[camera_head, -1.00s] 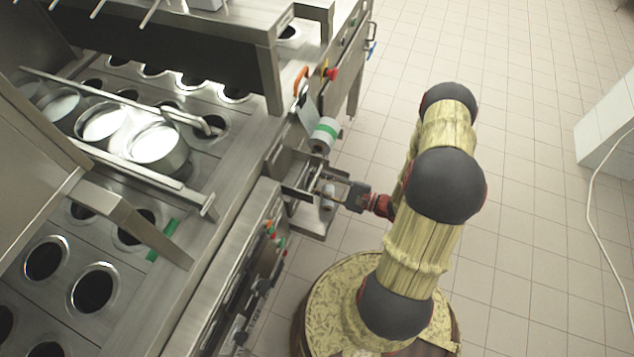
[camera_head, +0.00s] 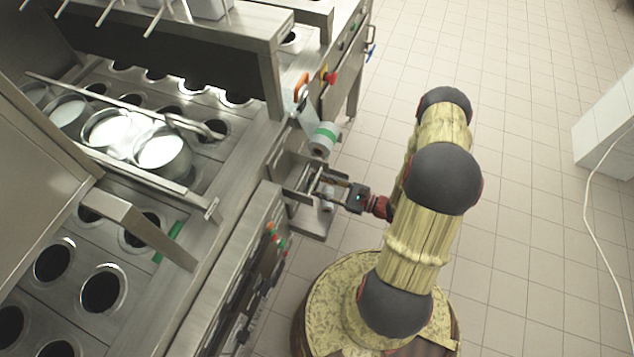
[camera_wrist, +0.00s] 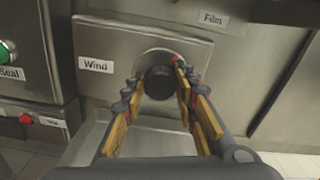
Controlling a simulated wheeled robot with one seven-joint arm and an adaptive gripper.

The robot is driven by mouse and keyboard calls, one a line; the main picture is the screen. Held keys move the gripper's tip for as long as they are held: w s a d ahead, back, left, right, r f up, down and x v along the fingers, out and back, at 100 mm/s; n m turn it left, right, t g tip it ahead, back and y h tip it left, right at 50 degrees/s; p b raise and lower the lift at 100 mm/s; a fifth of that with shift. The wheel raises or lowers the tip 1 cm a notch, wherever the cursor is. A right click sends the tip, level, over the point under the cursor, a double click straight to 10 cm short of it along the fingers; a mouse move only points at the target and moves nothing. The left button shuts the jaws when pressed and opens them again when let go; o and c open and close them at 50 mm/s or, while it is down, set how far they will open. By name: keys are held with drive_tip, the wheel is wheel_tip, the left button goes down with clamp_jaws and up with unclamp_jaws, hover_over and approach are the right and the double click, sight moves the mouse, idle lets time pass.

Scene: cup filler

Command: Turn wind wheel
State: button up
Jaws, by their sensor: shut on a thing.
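The wind wheel (camera_wrist: 160,84) is a round black knob on a grey disc, in the middle of the wrist view. It sits on a steel panel beside a "Wind" label (camera_wrist: 96,65). My gripper (camera_wrist: 156,76) has one finger on each side of the knob and is shut on it. In the head view my gripper (camera_head: 328,187) reaches leftward into the steel bracket at the machine's side. The wheel cannot be made out there.
A red button (camera_head: 330,78) is further up. A "Film" label (camera_wrist: 213,19) and a green button (camera_wrist: 6,52) flank the panel.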

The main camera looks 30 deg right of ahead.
drive_tip(key=m+p, duration=0.1)
drive_tip(key=m, duration=0.3)
drive_tip(key=shift+r+m+p, duration=0.1)
drive_tip(key=shift+m+p, duration=0.2)
drive_tip(key=shift+p, duration=0.1)
drive_tip(key=m+p, duration=0.1)
drive_tip(key=m, duration=0.4)
drive_tip(key=shift+p, duration=0.35)
drive_tip(key=m+p, duration=0.1)
drive_tip(key=m, duration=0.4)
drive_tip(key=shift+d, duration=0.1)
drive_tip(key=m+p, duration=0.1)
drive_tip(key=m, duration=0.3)
drive_tip(key=shift+m, duration=0.3)
drive_tip(key=m, duration=0.4)
drive_tip(key=shift+f, duration=0.2)
drive_tip(key=m, duration=0.5)
drive_tip(key=shift+p, duration=0.4)
drive_tip(key=m, duration=0.4)
drive_tip(key=shift+m, duration=0.3)
drive_tip(key=shift+f+m, duration=0.1)
drive_tip(key=shift+m, duration=2.2)
